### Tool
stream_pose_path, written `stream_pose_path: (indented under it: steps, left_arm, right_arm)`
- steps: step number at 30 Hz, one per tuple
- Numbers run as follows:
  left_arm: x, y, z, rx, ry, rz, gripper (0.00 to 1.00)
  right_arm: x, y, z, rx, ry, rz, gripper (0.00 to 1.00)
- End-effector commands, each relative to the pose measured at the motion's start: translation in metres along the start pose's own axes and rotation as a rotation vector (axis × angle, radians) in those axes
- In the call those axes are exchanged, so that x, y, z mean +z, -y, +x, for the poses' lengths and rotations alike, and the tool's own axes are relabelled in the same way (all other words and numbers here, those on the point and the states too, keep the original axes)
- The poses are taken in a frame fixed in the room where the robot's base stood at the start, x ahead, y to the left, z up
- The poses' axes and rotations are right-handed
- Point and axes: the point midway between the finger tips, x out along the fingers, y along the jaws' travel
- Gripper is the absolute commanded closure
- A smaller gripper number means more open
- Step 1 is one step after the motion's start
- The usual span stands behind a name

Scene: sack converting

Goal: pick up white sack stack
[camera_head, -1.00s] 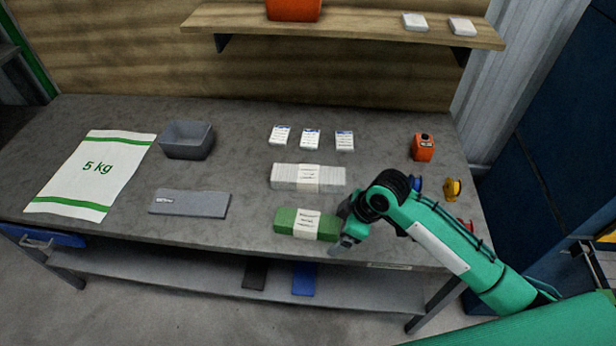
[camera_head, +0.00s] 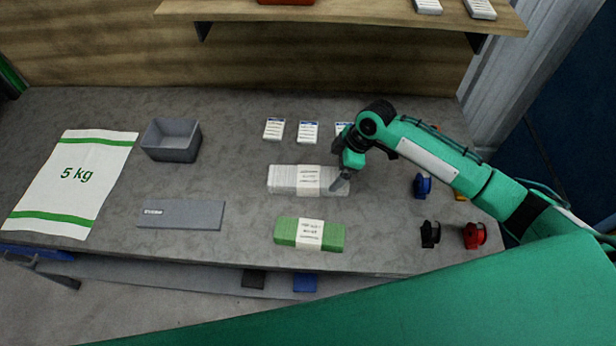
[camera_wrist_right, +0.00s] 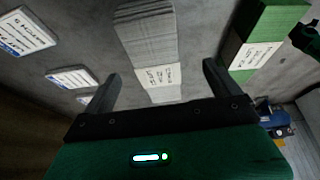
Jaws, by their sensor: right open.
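The white sack stack (camera_head: 290,179) lies flat on the grey bench, with a paper band around its middle. It also shows in the right wrist view (camera_wrist_right: 150,40), lying lengthwise between the spread fingers. My right gripper (camera_head: 340,182) is at the right end of the stack in the head view. In the wrist view the right gripper (camera_wrist_right: 161,88) is open, one finger to each side of the stack, with nothing held. Contact with the stack cannot be told. My left gripper is not in view.
A green banded stack (camera_head: 325,237) lies in front of the white one. Several small label packs (camera_head: 307,132) lie behind it. A grey bin (camera_head: 172,140), a grey flat slab (camera_head: 180,214) and a 5 kg sack (camera_head: 72,182) are left. Tape rolls (camera_head: 474,235) lie right.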

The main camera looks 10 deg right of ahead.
Motion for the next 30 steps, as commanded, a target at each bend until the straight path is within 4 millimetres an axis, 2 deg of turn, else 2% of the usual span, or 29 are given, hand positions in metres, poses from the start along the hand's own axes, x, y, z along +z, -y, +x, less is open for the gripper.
stream_pose_path:
  steps: [2, 5, 10, 13, 21, 29, 30]
  left_arm:
    - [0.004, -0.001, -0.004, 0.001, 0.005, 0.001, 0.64]
    - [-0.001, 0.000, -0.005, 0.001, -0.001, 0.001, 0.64]
    - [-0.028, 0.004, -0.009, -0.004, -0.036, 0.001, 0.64]
    - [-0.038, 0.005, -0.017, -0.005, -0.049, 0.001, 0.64]
    - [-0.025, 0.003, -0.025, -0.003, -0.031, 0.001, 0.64]
    - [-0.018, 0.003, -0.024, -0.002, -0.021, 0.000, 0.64]
    - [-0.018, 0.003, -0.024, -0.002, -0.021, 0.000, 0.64]
  right_arm:
    - [-0.001, -0.001, 0.011, -0.001, -0.001, 0.001, 0.06]
    - [-0.001, -0.001, 0.021, 0.000, -0.001, 0.000, 0.06]
    - [0.000, -0.002, 0.030, 0.000, 0.000, 0.001, 0.06]
    - [0.001, -0.004, 0.042, -0.002, 0.000, 0.003, 0.06]
    - [0.003, -0.007, 0.073, 0.000, -0.001, 0.000, 0.06]
    - [0.004, -0.007, 0.077, 0.002, -0.001, 0.000, 0.06]
    - [0.004, -0.007, 0.077, 0.002, -0.001, 0.000, 0.12]
